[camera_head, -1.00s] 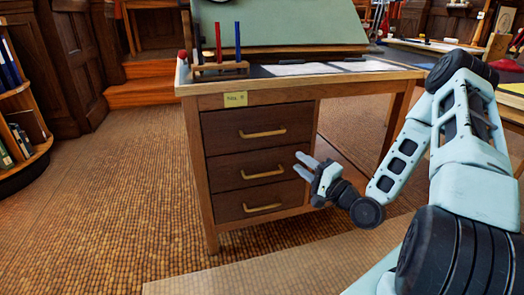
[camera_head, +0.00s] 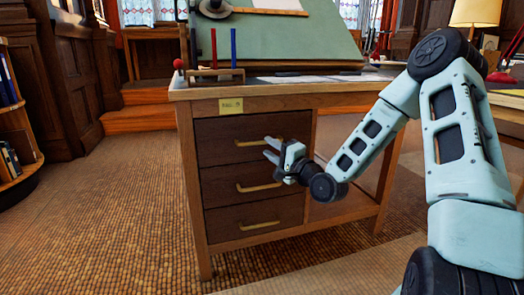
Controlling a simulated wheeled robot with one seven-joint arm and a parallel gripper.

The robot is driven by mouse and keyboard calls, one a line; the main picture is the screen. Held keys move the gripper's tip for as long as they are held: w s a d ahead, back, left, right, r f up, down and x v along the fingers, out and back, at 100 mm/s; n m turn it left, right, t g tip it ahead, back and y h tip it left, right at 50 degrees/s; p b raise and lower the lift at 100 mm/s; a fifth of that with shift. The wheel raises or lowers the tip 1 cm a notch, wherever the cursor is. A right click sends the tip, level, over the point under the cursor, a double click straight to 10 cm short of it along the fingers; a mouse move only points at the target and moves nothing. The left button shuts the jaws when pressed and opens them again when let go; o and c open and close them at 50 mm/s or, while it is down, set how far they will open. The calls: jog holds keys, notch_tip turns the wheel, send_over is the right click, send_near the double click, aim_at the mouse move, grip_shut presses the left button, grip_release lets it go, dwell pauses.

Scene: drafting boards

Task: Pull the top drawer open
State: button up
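The desk's top drawer (camera_head: 225,130) is dark wood and looks closed, flush with the drawers below it. Its brass bar handle (camera_head: 246,144) runs level across the front. My gripper (camera_head: 267,148) is at the right part of this handle, pointing left toward the drawer front. Its two pale fingers are apart, one above the other, with nothing seen between them. The upper finger overlaps the handle's right part in the picture. I cannot tell whether the fingers touch the handle or are still in front of it.
A middle drawer (camera_head: 221,186) and a bottom drawer (camera_head: 222,220) with similar handles sit below, both closed. The desk top (camera_head: 290,80) overhangs the drawers and carries a pen rack (camera_head: 216,75) and a tilted green board (camera_head: 280,38). Open floor (camera_head: 120,220) lies left of the desk.

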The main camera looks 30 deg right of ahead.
aim_at(263, 143)
jog(key=shift+b+x, duration=0.65)
jog(key=shift+x, duration=1.65)
grip_shut()
jog(key=shift+s, duration=0.1)
